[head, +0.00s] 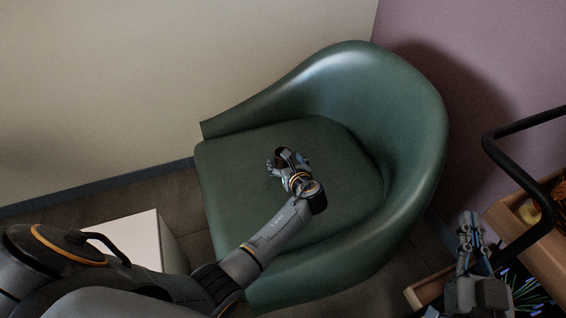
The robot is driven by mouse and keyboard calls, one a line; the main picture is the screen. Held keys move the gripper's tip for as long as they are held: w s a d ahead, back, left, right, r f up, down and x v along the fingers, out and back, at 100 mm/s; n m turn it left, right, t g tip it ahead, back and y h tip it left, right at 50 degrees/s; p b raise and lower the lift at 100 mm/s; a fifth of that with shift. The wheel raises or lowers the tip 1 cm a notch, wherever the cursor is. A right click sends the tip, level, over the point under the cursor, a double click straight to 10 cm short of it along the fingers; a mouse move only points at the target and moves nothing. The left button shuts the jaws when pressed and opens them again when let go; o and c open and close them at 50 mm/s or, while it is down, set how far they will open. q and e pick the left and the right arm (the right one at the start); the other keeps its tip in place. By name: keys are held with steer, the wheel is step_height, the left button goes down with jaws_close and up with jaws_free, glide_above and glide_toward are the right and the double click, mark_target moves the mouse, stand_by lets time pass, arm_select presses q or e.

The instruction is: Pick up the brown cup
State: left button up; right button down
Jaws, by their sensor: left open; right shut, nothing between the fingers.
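A small dark brown thing, which looks like the brown cup (282,153), sits on the seat of the green armchair (235,175). It is partly hidden by my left gripper (279,163), which is open right at it over the middle of the seat. I cannot tell whether the fingers touch it or stand around it. My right gripper (469,232) is shut and empty, low at the right of the head view, beside the chair.
The chair's curved back and armrest (415,120) rise behind and right of the seat. A wooden shelf cart (530,240) with a black handle (518,180) stands at the right. A white box-like block (135,238) is at the lower left. Walls close off the back.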

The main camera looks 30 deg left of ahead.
arm_select(q)
steer(key=b+x, duration=0.1)
steer(key=x, duration=0.1)
steer(key=shift+w+a+f, duration=0.1)
steer(key=shift+w+a, duration=0.05)
steer(key=shift+a, duration=0.05)
steer(key=shift+w+a, duration=0.1)
steer(key=shift+w, duration=0.05)
steer(key=c, duration=1.3)
arm_select(e)
step_height(320, 180, up, 6)
steer(key=s+t+y, duration=0.1)
steer(key=s+t, duration=0.1)
steer(key=t, duration=0.2)
steer(key=shift+a+r+y, duration=0.2)
steer(key=shift+y, duration=0.1)
